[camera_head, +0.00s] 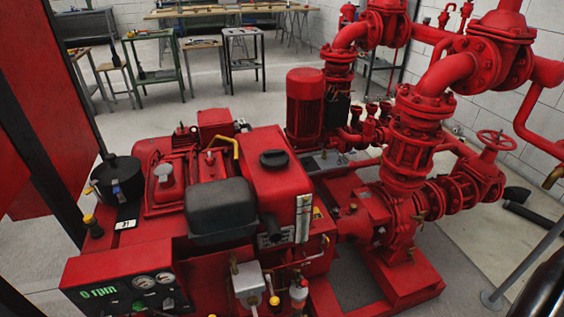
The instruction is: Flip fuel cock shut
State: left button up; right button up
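The red diesel engine set (175,245) fills the lower left and middle of the head view. A red tank (275,190) with a black cap (274,158) stands on it, with a clear level gauge (303,218) on its right side. Thin pipes (312,257) run below the tank. Small yellow knobs (274,301) and a small filter-like bowl (298,292) sit at the bottom middle. I cannot tell for sure which small fitting is the fuel cock, nor its lever position. Neither of my grippers is in view.
A panel with gauges and a green "0 rpm" display (100,292) is at the lower left. A black muffler-like box (220,208) sits before the tank. Red pump pipework (410,150) with a handwheel (497,140) stands right. Workbenches (235,12) are behind, with open floor between.

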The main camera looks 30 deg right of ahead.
aim_at(304, 283)
jog(key=l+z, duration=0.15)
jog(key=z, duration=0.35)
jog(key=k+l+z, duration=0.1)
jog(key=z, duration=0.35)
jog(key=l, duration=0.1)
